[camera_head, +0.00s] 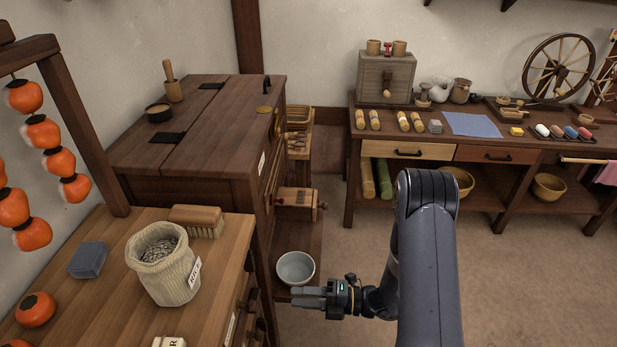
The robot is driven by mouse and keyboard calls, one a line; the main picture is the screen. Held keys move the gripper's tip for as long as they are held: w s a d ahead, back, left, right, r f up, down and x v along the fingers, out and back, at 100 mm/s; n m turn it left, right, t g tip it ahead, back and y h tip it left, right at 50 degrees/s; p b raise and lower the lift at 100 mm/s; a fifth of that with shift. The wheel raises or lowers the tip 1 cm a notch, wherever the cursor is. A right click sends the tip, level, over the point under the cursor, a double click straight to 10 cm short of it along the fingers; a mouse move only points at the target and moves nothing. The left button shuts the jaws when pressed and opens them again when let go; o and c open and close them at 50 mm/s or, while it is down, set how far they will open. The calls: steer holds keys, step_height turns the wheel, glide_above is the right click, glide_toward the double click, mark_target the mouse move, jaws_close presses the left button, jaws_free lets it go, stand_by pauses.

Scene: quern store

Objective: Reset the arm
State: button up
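My gripper (308,297) is at the lower middle of the head view, pointing left at the end of my dark grey arm. Its fingers lie side by side, and from this angle I cannot tell whether they are open or shut. No object shows between them. Just behind the fingertips is a pale grey bowl (295,268) on a low wooden ledge. My arm rises at the right of the gripper, bends at a high joint and hides part of the floor and the far bench.
A wooden counter (110,232) at left holds a cloth sack (162,262), a brush (197,219) and a blue-grey block (88,259). Behind it stands a dark lidded chest (215,135). A long workbench (480,150) with tools lines the back wall. Floor at right (530,285) is clear.

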steer(key=a, duration=0.9)
steer(key=shift+w, duration=0.3)
steer(key=d, duration=1.1)
steer(key=a+n+b, duration=0.6)
steer(key=a+n, duration=0.3)
steer(key=a, duration=0.2)
steer(key=shift+n, duration=0.4)
stand_by(0.5)
